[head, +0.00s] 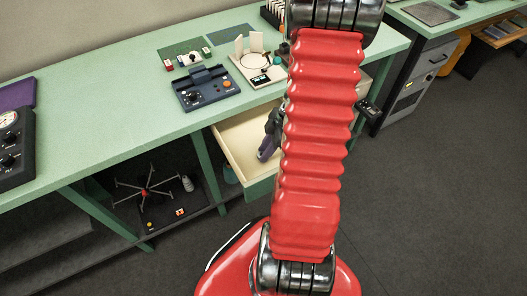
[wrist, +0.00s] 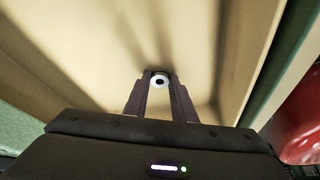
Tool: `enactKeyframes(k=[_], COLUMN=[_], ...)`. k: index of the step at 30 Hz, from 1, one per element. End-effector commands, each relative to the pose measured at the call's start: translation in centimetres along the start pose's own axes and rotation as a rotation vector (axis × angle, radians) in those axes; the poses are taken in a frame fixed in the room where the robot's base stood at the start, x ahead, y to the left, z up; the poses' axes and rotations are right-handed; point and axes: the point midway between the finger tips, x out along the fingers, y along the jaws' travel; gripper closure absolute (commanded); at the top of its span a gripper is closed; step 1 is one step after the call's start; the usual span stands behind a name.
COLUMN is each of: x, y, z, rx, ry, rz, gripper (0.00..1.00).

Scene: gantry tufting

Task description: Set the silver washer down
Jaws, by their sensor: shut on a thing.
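In the wrist view the silver washer (wrist: 160,81) is a small pale ring with a dark centre, between the tips of my gripper (wrist: 160,77). The two dark fingers are shut on it. Below it is the pale floor of an open drawer (wrist: 70,50); I cannot tell whether the washer touches it. In the head view the open drawer (head: 232,150) juts out under the green bench, and my gripper (head: 268,148) is partly seen in it. My red arm hides part of the drawer, and the washer cannot be made out there.
The green bench (head: 110,130) runs above the drawer. On it stand a dark blue device (head: 208,92) with knobs and a cream fixture (head: 252,62). A lower shelf holds a spoked red-hubbed stand (head: 148,191). Grey floor (head: 420,200) is clear at right.

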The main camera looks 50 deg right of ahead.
Motion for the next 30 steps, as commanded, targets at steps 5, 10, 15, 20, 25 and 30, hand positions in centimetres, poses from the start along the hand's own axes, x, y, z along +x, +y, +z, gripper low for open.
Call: enactKeyframes(k=[5, 10, 15, 20, 25, 30], x=[-0.03, 0.12, 0.11, 0.11, 0.04, -0.76], y=[0.0, 0.0, 0.0, 0.0, 0.01, 0.06], z=[0.01, 0.09, 0.08, 0.08, 0.06, 0.03], rx=[0.0, 0.0, 0.001, 0.001, 0.001, 0.001], ry=[0.0, 0.0, 0.0, 0.0, 0.0, 0.0], rz=[0.0, 0.0, 0.0, 0.0, 0.001, 0.002], gripper=[0.99, 0.73, 0.61, 0.58, 0.58, 0.58])
